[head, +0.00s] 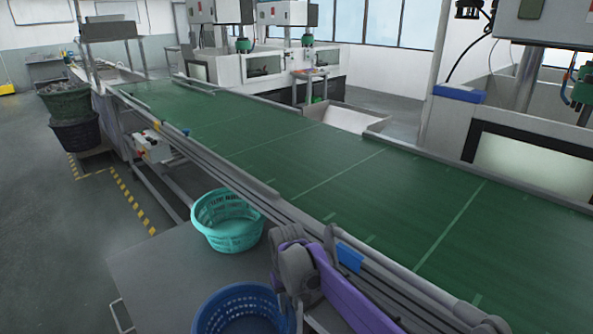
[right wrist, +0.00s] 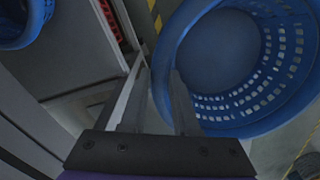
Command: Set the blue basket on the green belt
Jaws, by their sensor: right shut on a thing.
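The blue basket (head: 240,312) is at the bottom of the head view, partly cut off by the frame edge, beside the grey table. In the right wrist view the basket (right wrist: 222,75) fills the upper right, with its slotted wall showing. My right gripper (right wrist: 160,72) is shut on its rim, with one finger on each side. In the head view my right arm covers part of the basket, and the fingertips are hard to make out. The green belt (head: 340,180) runs across the head view, beyond the basket, and is bare. My left gripper is not in view.
A teal basket (head: 228,220) stands on the grey table (head: 165,270) near the belt's side. A metal rail (head: 270,205) edges the belt. Dark baskets (head: 72,118) are stacked at far left. Machines with tanks (head: 530,150) line the far side.

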